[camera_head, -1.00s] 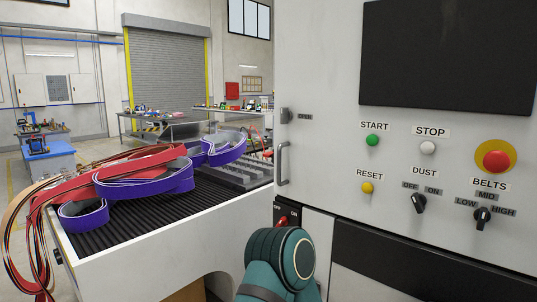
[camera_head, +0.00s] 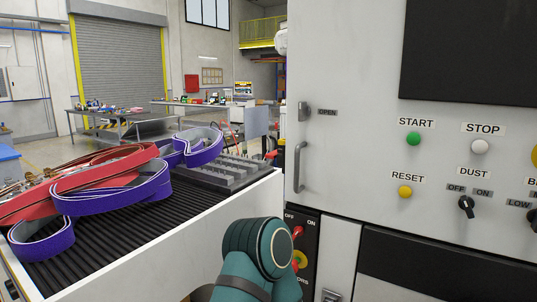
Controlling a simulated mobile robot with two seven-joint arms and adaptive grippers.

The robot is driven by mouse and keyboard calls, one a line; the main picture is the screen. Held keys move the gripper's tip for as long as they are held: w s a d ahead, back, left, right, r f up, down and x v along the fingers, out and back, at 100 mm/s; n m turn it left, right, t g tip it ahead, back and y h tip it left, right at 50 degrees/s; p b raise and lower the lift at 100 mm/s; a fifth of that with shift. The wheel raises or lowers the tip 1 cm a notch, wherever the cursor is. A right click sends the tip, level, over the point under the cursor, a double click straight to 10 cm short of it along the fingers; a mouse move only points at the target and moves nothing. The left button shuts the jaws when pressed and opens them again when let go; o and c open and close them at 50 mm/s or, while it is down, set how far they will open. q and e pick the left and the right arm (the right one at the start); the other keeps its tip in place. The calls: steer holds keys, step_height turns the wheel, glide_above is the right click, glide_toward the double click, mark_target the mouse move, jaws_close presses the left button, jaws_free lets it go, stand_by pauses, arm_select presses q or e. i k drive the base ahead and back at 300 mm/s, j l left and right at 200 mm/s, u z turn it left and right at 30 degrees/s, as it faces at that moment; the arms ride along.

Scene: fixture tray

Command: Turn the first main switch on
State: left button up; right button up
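A red switch handle (camera_head: 297,232) sits on a dark panel low on the machine's left edge, under OFF and ON labels. A yellow round part (camera_head: 300,259) shows just below it, with a second red bit beside it. My teal arm link (camera_head: 258,250) stands in front and covers the left and lower part of this panel. I cannot tell which position the red handle is in. Neither of my grippers shows in the head view; only this arm link does.
The white machine cabinet (camera_head: 345,130) fills the right side, with a door handle (camera_head: 299,166), a green START button (camera_head: 413,139), a white STOP button (camera_head: 479,147), a yellow RESET button (camera_head: 405,192) and a DUST knob (camera_head: 466,206). A conveyor (camera_head: 120,222) with purple and red belts lies left.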

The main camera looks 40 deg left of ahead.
mark_target(277, 153)
steer(key=j+z, duration=0.25)
steer(key=j, duration=1.75)
steer(key=i+j, duration=0.1)
steer(key=j, duration=1.05)
steer(key=i+z, duration=0.05)
